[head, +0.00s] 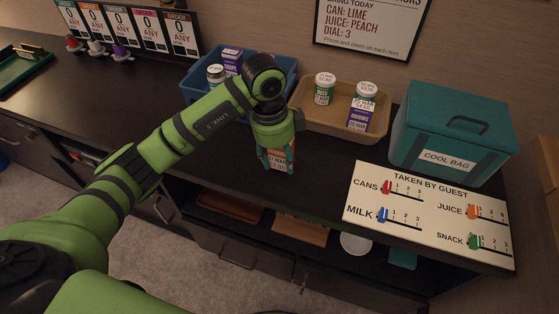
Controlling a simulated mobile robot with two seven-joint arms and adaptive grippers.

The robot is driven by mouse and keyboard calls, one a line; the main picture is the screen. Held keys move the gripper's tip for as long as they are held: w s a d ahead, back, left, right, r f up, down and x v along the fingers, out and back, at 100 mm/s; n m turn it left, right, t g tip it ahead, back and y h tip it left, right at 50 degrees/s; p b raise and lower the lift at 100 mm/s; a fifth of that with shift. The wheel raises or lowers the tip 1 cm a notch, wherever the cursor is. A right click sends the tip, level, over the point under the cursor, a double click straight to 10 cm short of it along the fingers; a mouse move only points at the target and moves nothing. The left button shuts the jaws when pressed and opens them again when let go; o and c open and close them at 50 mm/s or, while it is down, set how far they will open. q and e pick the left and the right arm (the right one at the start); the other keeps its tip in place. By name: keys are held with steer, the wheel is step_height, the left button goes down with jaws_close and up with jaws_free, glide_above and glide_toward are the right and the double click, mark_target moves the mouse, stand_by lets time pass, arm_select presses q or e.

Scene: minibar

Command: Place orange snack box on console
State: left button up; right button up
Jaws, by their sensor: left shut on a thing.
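My left gripper (277,161) points down over the front part of the dark console (325,158), left of centre. It is shut on a small orange and white snack box (278,157). The fingers hide much of the box, and I cannot tell whether its bottom touches the console top. My right gripper is not in view.
A tan tray (340,128) with two jars and a purple raisin box stands behind the gripper. A blue bin (192,91) is to its left. A teal cool bag (455,130) and a white slider board (425,220) are on the right. Open shelves lie below.

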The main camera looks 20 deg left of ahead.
arm_select(q)
steer(key=shift+f, duration=1)
steer(key=shift+f, duration=0.2)
steer(key=o, duration=1.2)
steer(key=r, duration=0.4)
steer(key=a+r, duration=0.1)
steer(key=r, duration=0.7)
steer(key=shift+s+a+r, duration=0.15)
steer(key=shift+a+r, duration=0.05)
steer(key=shift+a, duration=0.05)
